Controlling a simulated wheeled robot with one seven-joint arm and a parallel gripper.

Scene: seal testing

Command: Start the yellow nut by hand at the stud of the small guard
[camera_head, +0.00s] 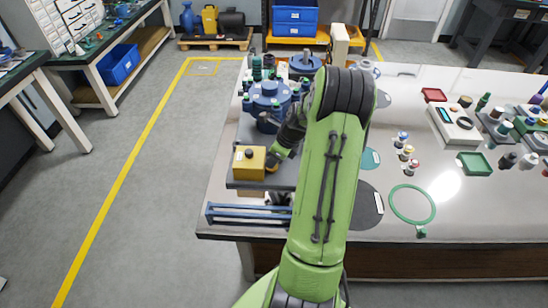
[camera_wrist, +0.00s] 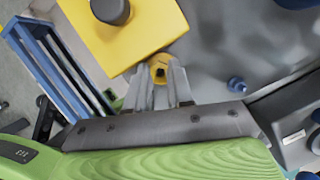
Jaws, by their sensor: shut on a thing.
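My gripper (camera_wrist: 158,76) is shut on the yellow nut (camera_wrist: 160,65), which shows at the fingertips in the wrist view. The nut has a dark centre. Beside it is a yellow box-shaped part (camera_wrist: 125,38) with a dark round knob (camera_wrist: 111,9); it may be the small guard. In the head view this yellow part (camera_head: 249,163) stands at the left front of the grey plate (camera_head: 243,183), and my gripper is just right of it. I cannot make out the stud, nor whether the nut touches one.
A blue rail frame (camera_head: 222,214) lies in front of the plate. A large blue flanged body (camera_head: 269,101) stands behind my gripper. A small blue fitting (camera_wrist: 237,84) sits on the plate. A green ring (camera_head: 432,206) and small bottles (camera_head: 403,150) lie to the right.

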